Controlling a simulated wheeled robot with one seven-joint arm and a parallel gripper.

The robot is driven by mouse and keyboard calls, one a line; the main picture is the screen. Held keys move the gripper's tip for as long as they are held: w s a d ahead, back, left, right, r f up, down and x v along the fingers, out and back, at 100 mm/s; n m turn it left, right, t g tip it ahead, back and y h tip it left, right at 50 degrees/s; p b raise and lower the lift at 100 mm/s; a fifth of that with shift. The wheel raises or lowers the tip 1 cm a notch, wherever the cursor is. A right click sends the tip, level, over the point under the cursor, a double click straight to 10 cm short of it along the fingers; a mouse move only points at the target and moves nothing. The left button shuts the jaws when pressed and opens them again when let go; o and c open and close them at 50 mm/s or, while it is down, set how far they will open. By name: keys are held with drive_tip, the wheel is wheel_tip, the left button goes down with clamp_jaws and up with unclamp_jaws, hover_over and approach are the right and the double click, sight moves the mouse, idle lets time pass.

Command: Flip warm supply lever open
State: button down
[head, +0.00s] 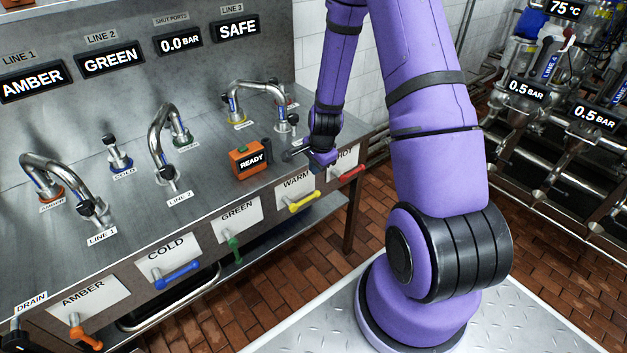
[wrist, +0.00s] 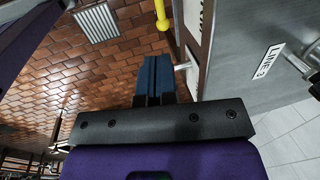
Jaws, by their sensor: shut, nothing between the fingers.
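The warm supply lever is a yellow handle (head: 305,200) under the WARM plate (head: 296,184) on the bench's front face, angled slightly up to the right. Its yellow bar and round end (wrist: 163,18) show at the top of the wrist view.
The red HOT lever (head: 350,172) is close to the right of my gripper. The green lever (head: 234,249) hangs down to the left. Brick floor (head: 290,265) is open before the bench.

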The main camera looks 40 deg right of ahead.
sight(310, 197)
drive_tip(key=w+f, duration=0.1)
drive_tip(key=f, duration=0.7)
drive_tip(key=w+f, duration=0.1)
drive_tip(key=f, duration=0.4)
drive_tip(key=shift+w, duration=0.3)
